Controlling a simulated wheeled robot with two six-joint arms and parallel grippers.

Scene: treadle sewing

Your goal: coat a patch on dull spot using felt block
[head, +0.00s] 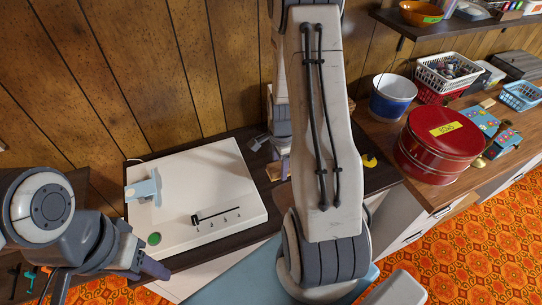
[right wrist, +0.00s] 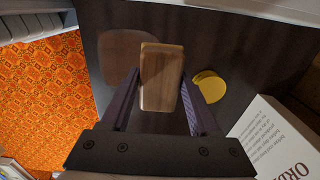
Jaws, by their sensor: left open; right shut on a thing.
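My right gripper (right wrist: 158,103) is shut on the wooden-backed felt block (right wrist: 161,75). The block's felt face is not visible. The dull spot (right wrist: 122,58) is a lighter brown rounded patch on the dark tabletop, just left of the block in the right wrist view. I cannot tell whether the block touches the tabletop. A yellow disc (right wrist: 209,86) lies right of the block; it also shows in the head view (head: 369,160).
A white machine (head: 195,190) with a slider and green button covers the left of the dark table. A white printed box (right wrist: 275,135) stands close on the right. A red tin (head: 438,145), a blue-and-white pot (head: 392,98) and baskets fill the right counter.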

